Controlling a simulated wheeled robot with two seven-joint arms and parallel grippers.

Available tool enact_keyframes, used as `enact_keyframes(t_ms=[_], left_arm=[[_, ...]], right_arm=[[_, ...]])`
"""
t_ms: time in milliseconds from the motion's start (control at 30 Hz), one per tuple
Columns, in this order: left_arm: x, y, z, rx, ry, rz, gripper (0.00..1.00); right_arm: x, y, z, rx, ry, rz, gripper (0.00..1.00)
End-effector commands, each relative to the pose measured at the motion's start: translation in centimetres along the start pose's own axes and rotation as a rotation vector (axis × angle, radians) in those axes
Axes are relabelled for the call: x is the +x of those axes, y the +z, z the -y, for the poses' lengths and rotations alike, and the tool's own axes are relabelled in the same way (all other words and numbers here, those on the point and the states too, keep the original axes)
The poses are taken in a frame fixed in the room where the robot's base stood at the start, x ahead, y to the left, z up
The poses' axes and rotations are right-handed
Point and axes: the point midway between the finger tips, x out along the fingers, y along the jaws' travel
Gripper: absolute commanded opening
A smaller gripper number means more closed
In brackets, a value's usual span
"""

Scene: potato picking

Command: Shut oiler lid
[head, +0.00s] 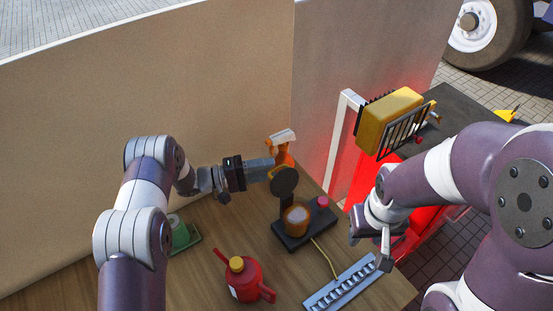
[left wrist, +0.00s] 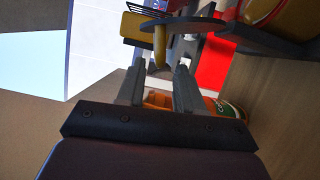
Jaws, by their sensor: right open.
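The oiler appears to be the small machine with a dark base (head: 290,238), an amber round cup (head: 296,219) and a round dark lid (head: 285,182). The lid stands raised behind the cup. In the left wrist view the lid (left wrist: 205,27) shows nearly edge-on, just beyond the fingertips. My left gripper (head: 272,168) is beside the lid's upper left; its fingers (left wrist: 158,82) are parted with nothing clearly held between them. Whether a finger touches the lid I cannot tell. My right gripper (head: 372,242) is open and empty, to the right of the machine.
An orange spray bottle (head: 283,153) stands close behind the left gripper. A red can (head: 243,284) with a yellow cap, a grey slotted tray (head: 342,284) and a green item (head: 180,235) are on the wooden table. A yellow barred box (head: 390,112) stands right; walls rise behind.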

Motion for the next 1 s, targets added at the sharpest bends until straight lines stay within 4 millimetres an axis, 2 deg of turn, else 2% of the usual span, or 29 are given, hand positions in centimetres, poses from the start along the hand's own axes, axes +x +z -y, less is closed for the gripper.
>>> enact_keyframes(t_ms=[33, 200, 500, 533, 600, 633, 1000], left_arm=[[1.0, 0.1, -0.5, 0.000, 0.000, 0.003, 0.36], [3.1, 0.0, -0.2, 0.000, 0.000, 0.000, 0.36], [3.5, 0.0, 0.0, 0.001, 0.000, -0.002, 0.36], [3.5, 0.0, 0.0, 0.001, 0.000, -0.002, 0.29], [3.5, 0.0, 0.0, 0.001, 0.000, -0.002, 0.07], [3.5, 0.0, 0.0, 0.001, 0.000, -0.002, 0.00], [3.5, 0.0, 0.3, 0.002, -0.008, -0.003, 0.00]], right_arm=[[-0.9, -0.1, 0.0, 0.000, 0.000, 0.000, 0.43], [-1.6, -0.2, 0.0, 0.000, 0.000, 0.000, 0.43], [-1.5, -0.2, 0.0, 0.000, 0.000, 0.000, 0.43], [-1.5, -0.2, 0.0, 0.000, 0.000, 0.000, 0.43], [-1.5, -0.2, 0.0, 0.000, 0.000, 0.000, 0.43], [-1.5, -0.2, 0.0, 0.000, 0.000, 0.000, 0.43], [-1.5, -0.1, 0.0, 0.000, 0.000, 0.000, 0.43]])
